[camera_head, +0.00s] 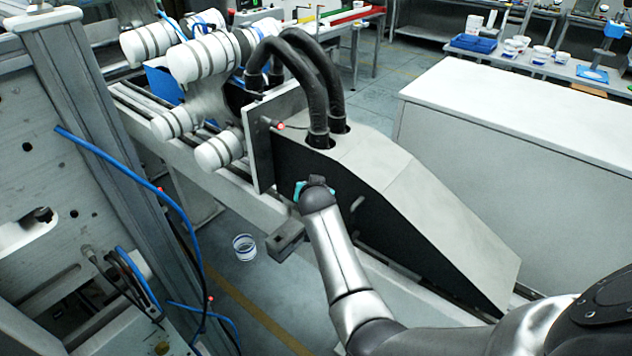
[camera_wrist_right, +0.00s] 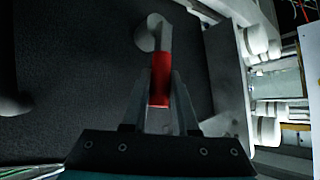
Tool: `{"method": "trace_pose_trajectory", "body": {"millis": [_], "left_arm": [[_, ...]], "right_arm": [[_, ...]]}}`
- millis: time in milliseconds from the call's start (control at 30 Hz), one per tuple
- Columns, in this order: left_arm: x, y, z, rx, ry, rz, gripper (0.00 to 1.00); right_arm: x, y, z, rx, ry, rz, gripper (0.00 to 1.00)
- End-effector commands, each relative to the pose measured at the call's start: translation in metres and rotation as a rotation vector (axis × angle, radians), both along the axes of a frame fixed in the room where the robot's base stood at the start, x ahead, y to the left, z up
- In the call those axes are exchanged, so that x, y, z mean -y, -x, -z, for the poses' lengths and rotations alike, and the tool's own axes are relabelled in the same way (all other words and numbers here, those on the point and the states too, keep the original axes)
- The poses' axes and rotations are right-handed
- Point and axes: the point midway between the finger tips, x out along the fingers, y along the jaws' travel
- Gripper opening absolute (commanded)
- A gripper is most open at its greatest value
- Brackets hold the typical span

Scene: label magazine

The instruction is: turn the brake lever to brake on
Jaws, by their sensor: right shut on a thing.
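The brake lever (camera_wrist_right: 160,78) shows in the right wrist view as a grey arm with a red grip, reaching down from a round pale hub (camera_wrist_right: 152,34) on a dark panel. My right gripper (camera_wrist_right: 158,100) has a finger on each side of the red grip and is shut on it. In the head view my right gripper (camera_head: 301,190) is at the dark side of the grey machine housing, mostly hidden behind my wrist; only teal bits show. The lever itself is hidden there. My left gripper is not in view.
The sloped grey housing (camera_head: 440,205) stands right of my wrist, with black hoses (camera_head: 318,90) on top. White rollers (camera_head: 215,55) and an upright plate (camera_head: 258,145) are near the gripper. A metal frame with blue cables (camera_head: 120,150) stands at left.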

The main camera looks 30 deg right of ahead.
Motion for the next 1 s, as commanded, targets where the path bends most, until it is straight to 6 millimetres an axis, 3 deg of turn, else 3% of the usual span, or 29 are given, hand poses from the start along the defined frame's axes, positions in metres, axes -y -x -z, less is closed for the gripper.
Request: {"method": "trace_pose_trajectory", "body": {"millis": [400,1000], "left_arm": [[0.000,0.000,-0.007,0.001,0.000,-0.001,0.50],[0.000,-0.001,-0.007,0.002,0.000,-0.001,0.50]], "right_arm": [[-0.007,-0.017,-0.003,-0.212,0.089,-0.001,0.00],[-0.008,-0.020,-0.003,-0.255,0.109,-0.001,0.00]]}}
